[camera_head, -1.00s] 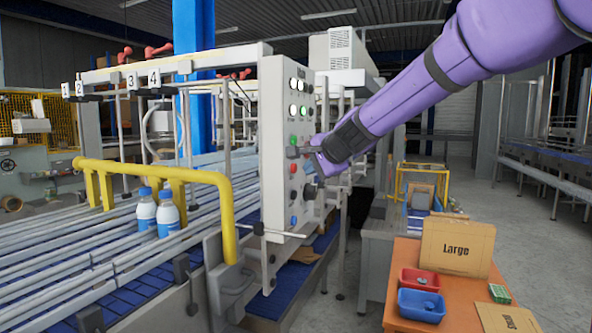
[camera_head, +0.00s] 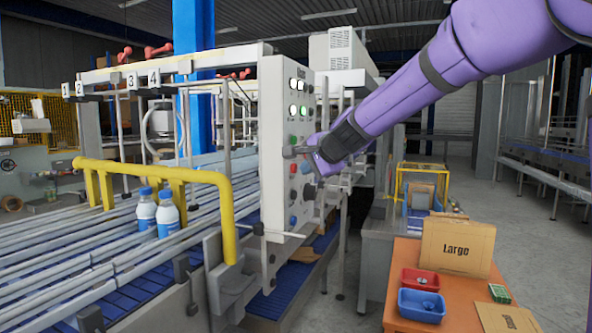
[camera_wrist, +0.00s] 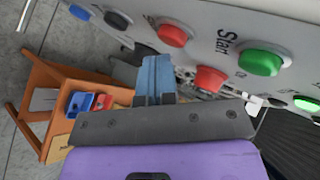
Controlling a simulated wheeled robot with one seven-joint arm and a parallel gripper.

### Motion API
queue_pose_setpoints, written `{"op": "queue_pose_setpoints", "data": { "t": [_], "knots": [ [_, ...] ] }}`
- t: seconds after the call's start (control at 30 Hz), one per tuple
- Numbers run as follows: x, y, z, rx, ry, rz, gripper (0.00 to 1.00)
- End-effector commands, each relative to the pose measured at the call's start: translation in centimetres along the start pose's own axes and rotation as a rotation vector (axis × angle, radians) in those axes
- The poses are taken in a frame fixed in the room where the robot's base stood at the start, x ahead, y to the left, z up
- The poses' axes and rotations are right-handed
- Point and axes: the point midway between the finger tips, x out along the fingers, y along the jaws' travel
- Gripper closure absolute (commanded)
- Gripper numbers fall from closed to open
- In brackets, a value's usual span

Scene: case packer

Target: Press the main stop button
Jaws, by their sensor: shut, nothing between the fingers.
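The grey control panel (camera_head: 272,195) stands upright, with a column of buttons. A green button (camera_wrist: 262,58) marked "Start" shows in the wrist view. One red button (camera_wrist: 208,78) is close to the right of my fingers, and another red button (camera_wrist: 173,35) is farther up. I cannot read which red one is the main stop. My gripper (camera_head: 289,152) is shut and empty, in front of the panel just below the green button in the head view. Its fingers show in the wrist view (camera_wrist: 155,75). Whether they touch the panel is unclear.
A black knob (camera_wrist: 117,18) and a blue button (camera_wrist: 79,12) sit on the same panel. A yellow rail (camera_head: 228,215) and conveyor with two bottles (camera_head: 167,213) are left. An orange table (camera_head: 400,262) with bins and cartons stands at the lower right.

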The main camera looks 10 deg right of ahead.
Motion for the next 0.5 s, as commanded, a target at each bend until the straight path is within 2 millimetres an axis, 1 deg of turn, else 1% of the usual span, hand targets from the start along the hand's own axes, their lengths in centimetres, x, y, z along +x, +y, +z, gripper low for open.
{"op": "queue_pose_setpoints", "data": {
  "t": [0.5],
  "knots": [
    [0.36, -0.23, 0.25, -0.001, 0.0, 0.001, 1.0]
  ]
}}
